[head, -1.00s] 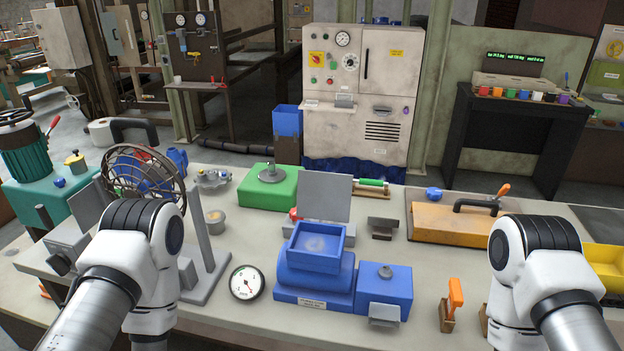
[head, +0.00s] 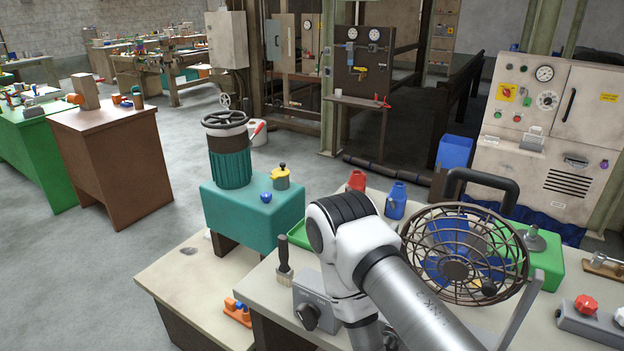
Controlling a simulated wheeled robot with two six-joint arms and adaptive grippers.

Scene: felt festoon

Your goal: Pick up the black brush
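A brush with a black handle (head: 284,252) and a lighter lower end stands upright near the left end of the pale workbench (head: 268,292). It is just left of my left arm, behind a grey box with a dark knob. Only my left arm's upper links and a white joint show, in the middle of the view. My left gripper is not visible. My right arm and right gripper are outside the view.
A grey box with a knob (head: 316,305) and a caged fan (head: 462,253) stand on either side of my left arm. A teal block (head: 252,215) carries a green handwheel machine (head: 230,160). Red (head: 357,181) and blue (head: 396,201) bottles stand behind. Open floor lies left.

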